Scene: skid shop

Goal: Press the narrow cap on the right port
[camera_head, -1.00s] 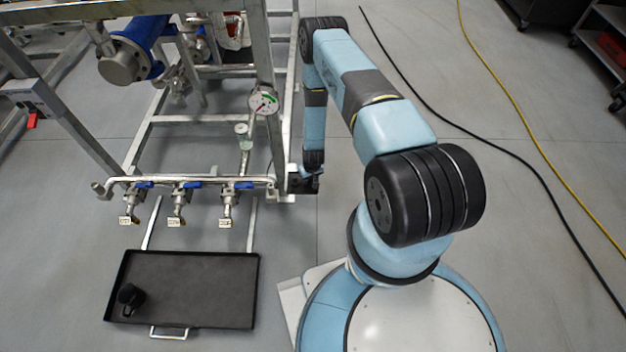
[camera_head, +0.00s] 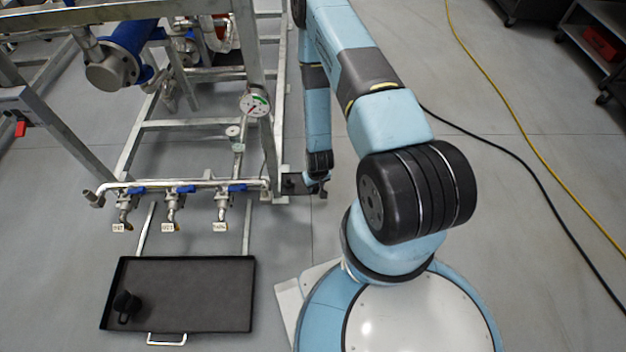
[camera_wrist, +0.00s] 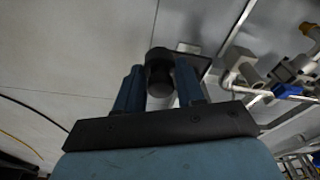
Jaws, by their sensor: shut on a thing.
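My gripper (camera_wrist: 158,92) is shut on a dark round cap (camera_wrist: 159,66), held between its two blue fingers in the wrist view. Whether this is the narrow cap cannot be told. In the head view my gripper (camera_head: 322,187) hangs right of the frame's lower corner, apart from the ports; the cap is too small to make out there. Three ports with blue-handled valves hang in a row from a pipe; the right port (camera_head: 221,210) is the one nearest my gripper. A second dark cap (camera_head: 126,305) lies in the black tray (camera_head: 195,260).
The left port (camera_head: 123,212) and middle port (camera_head: 171,210) are beside the right one. A black cable and a yellow hose (camera_head: 500,105) cross otherwise open floor at right.

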